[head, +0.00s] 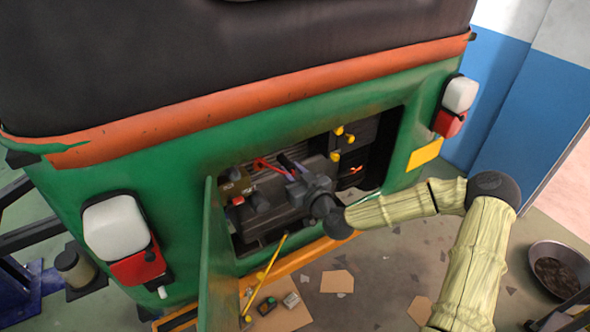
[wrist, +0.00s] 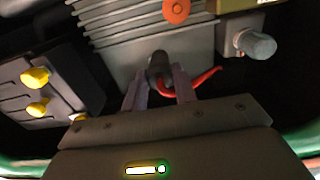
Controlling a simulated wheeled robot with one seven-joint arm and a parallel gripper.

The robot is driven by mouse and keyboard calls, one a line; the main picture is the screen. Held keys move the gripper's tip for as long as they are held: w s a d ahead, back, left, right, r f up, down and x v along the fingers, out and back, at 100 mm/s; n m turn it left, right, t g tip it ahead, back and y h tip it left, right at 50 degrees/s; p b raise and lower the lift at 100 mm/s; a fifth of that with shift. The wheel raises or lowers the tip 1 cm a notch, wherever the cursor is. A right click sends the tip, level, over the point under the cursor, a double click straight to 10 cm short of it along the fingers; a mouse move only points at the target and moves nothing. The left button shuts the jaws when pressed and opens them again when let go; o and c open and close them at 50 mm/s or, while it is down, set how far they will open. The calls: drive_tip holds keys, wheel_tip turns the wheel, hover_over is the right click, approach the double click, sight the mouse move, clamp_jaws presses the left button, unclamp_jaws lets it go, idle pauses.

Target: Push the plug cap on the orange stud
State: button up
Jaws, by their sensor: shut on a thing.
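My gripper (wrist: 161,82) is shut on the plug cap (wrist: 158,66), a dark, short cylinder with a red lead curving off to the right in the wrist view. In the head view my gripper (head: 291,169) is inside the open engine bay, beside the red lead (head: 268,165). The cap and the stud are not clear there.
Yellow knobs (wrist: 35,78) stand on a dark block at the left of the wrist view. A grey cylindrical part (wrist: 255,45) sticks out at right. The green hatch door (head: 217,262) hangs open left of my arm, and a yellow rod (head: 266,272) leans below the bay.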

drive_tip(key=s+a+f+b, duration=0.2)
drive_tip(key=s+f+b, duration=0.1)
drive_tip(key=f+b, duration=0.1)
drive_tip(key=shift+s+a+f+b, duration=0.3)
drive_tip(key=shift+f+b, duration=0.1)
drive_tip(key=shift+f, duration=0.35)
idle(0.4)
drive_tip(key=b+x, duration=0.1)
drive_tip(key=x, duration=0.5)
idle(3.9)
drive_tip(key=shift+w+a+b, duration=0.25)
drive_tip(key=shift+w+b, duration=0.1)
drive_tip(key=shift+b, duration=0.2)
idle(1.5)
